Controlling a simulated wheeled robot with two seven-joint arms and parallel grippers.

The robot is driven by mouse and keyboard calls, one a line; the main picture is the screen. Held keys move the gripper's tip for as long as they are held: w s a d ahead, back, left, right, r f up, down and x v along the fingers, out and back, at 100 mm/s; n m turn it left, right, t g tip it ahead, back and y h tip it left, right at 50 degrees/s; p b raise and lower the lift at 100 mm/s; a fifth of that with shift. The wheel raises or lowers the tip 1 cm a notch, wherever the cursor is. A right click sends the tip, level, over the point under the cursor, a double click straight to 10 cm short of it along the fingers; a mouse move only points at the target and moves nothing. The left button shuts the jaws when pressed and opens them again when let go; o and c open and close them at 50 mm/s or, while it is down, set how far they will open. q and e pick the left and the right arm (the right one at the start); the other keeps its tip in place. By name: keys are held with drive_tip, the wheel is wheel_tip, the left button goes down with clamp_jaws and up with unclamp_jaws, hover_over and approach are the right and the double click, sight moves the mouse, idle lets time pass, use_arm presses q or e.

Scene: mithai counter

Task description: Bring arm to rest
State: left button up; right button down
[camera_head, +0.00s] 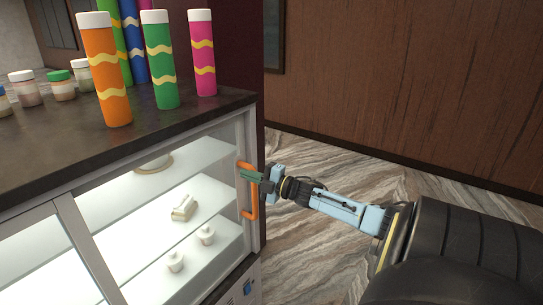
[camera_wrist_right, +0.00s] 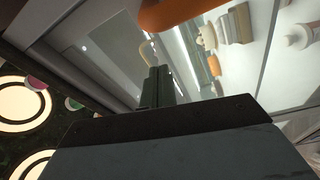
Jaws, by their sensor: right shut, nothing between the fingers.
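My right gripper (camera_head: 258,178) is at the front right edge of the display cabinet, right by the upper part of its orange handle (camera_head: 253,209). Its fingers are shut with nothing between them. I cannot tell whether they touch the handle. In the right wrist view the fingers (camera_wrist_right: 157,86) point toward the glass, and the orange handle (camera_wrist_right: 184,14) shows large and close at the top. My left gripper is not in view.
The glass cabinet holds small white jars (camera_head: 206,235) and a pale block (camera_head: 184,208) on lit shelves. Tall tubes in orange (camera_head: 106,75), green (camera_head: 161,65) and pink (camera_head: 203,58) stand on the dark countertop (camera_head: 60,140). Marble floor (camera_head: 320,255) is open to the right.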

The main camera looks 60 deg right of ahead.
drive_tip(key=s+d+p, duration=0.1)
drive_tip(key=s, duration=0.6)
drive_tip(key=shift+f, duration=0.25)
drive_tip(key=shift+s, duration=0.1)
drive_tip(key=s+a+f+m+g+h, duration=0.1)
drive_tip(key=s+f+m+g+h, duration=0.2)
drive_tip(key=f, duration=0.7)
drive_tip(key=s+f+m+g+h, duration=0.15)
drive_tip(key=s+f+m, duration=0.25)
drive_tip(key=f, duration=0.6)
drive_tip(key=s+a+f+m+g, duration=0.2)
drive_tip(key=s+a+f, duration=0.2)
drive_tip(key=f, duration=0.4)
drive_tip(key=s+a+f+m+g, duration=0.2)
drive_tip(key=s+a+f, duration=0.25)
drive_tip(key=f, duration=0.25)
drive_tip(key=s+a+f+m+g, duration=0.1)
drive_tip(key=s+a+f+g, duration=0.2)
drive_tip(key=s+a+f, duration=0.2)
drive_tip(key=s+a+f+m+g+y, duration=0.1)
drive_tip(key=s+a+f+g, duration=0.2)
drive_tip(key=s+a, duration=0.7)
drive_tip(key=s+a+f+m+g, duration=0.2)
drive_tip(key=s+a+f+g, duration=0.1)
drive_tip(key=s+a+f, duration=0.4)
drive_tip(key=s+a, duration=0.1)
drive_tip(key=a, duration=0.2)
drive_tip(key=shift+f, duration=0.25)
drive_tip(key=shift+a+y, duration=0.1)
drive_tip(key=shift+y, duration=0.15)
